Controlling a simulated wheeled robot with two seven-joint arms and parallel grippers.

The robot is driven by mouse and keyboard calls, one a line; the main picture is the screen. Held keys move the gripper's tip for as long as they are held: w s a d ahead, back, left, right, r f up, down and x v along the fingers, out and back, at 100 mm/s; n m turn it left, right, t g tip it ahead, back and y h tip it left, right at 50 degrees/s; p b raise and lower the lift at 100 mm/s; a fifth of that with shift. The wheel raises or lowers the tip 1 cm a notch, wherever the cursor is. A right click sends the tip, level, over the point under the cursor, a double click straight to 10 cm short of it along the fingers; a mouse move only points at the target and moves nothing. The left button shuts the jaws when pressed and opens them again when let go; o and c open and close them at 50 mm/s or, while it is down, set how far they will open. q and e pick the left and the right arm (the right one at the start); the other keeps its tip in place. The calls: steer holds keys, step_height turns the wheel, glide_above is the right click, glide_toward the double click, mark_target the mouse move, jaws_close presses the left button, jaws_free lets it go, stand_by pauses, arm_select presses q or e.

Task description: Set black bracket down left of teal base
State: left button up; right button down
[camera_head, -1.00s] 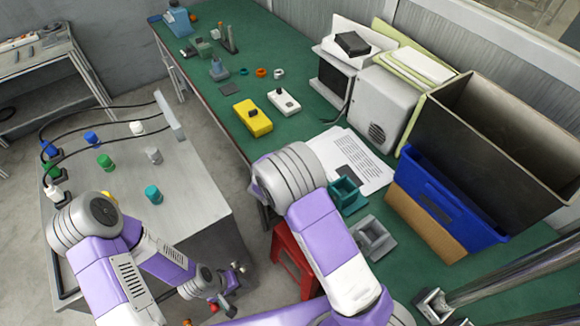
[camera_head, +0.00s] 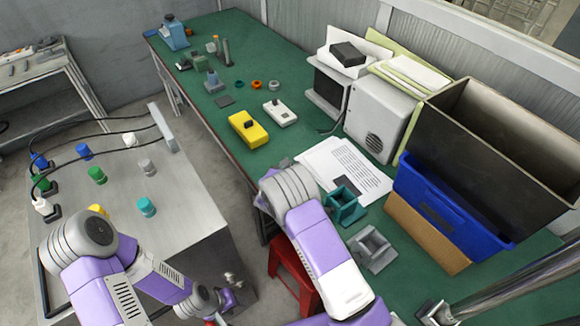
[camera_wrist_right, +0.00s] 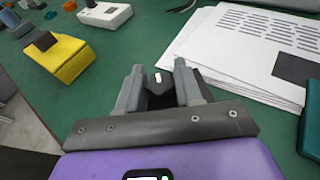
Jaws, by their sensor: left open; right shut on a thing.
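The teal base (camera_head: 345,205) is an open, square-walled block on the green table; its edge shows at the right of the wrist view (camera_wrist_right: 311,130). My right gripper (camera_wrist_right: 159,88) is shut on the black bracket (camera_wrist_right: 159,97), a small dark piece with a white spot between the fingers. It is over the table left of the papers and the teal base; its height is hard to tell. In the head view my right wrist hides the bracket. My left gripper (camera_head: 232,282) is open and empty, low beside the grey cabinet.
White papers (camera_head: 330,162) with a dark rectangle lie beside the teal base. A grey block (camera_head: 372,249) sits in front of it. A yellow box (camera_head: 248,129) and a white box (camera_head: 280,112) are further back. A blue bin (camera_head: 440,205) stands at the right. Bare green table lies left of the papers.

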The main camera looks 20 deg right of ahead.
steer(key=shift+r, duration=0.15)
steer(key=shift+f, duration=0.2)
steer(key=c, duration=0.8)
jaws_free()
steer(key=shift+o, duration=0.2)
steer(key=shift+r, duration=0.15)
steer(key=shift+s+a+r, duration=0.15)
steer(key=p+v, duration=0.1)
steer(key=v, duration=1)
steer(key=shift+s+a+p, duration=0.15)
steer(key=shift+s+p, duration=0.1)
steer(key=shift+p, duration=0.15)
steer(key=shift+r, duration=0.1)
